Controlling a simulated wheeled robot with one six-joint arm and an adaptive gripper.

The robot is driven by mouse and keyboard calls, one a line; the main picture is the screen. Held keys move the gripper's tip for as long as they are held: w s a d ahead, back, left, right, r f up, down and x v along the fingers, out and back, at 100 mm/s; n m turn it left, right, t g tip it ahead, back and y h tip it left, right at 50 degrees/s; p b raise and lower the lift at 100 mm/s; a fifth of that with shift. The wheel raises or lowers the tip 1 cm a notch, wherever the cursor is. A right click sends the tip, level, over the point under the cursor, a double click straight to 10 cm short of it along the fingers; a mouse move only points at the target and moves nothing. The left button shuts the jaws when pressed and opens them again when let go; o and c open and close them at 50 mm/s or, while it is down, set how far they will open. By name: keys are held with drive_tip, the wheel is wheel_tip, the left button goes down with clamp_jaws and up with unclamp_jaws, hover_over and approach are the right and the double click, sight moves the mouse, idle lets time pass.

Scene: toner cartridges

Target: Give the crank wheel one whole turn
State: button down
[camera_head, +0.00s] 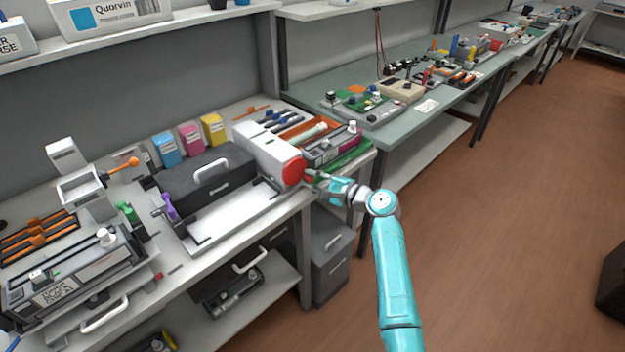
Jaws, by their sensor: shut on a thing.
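The crank wheel (293,173) is a red disc on the right end of a long white housing (262,150), on the near workbench. My gripper (313,176) is at the right side of the wheel, reached from the right by my teal arm. Its fingers are shut on the crank wheel, most likely on its handle. The fingers are small here and hide the part they hold. The wheel's turn angle cannot be read.
A dark case (192,182) with a white handle stands left of the wheel. A cartridge (333,146) and a green strip (350,158) lie just behind my gripper. Blue, pink and yellow boxes stand at the back.

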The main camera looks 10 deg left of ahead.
drive_tip(key=c, duration=1)
unclamp_jaws()
drive_tip(key=shift+o, duration=0.2)
drive_tip(key=v, duration=1.2)
drive_tip(key=shift+w+f, duration=0.1)
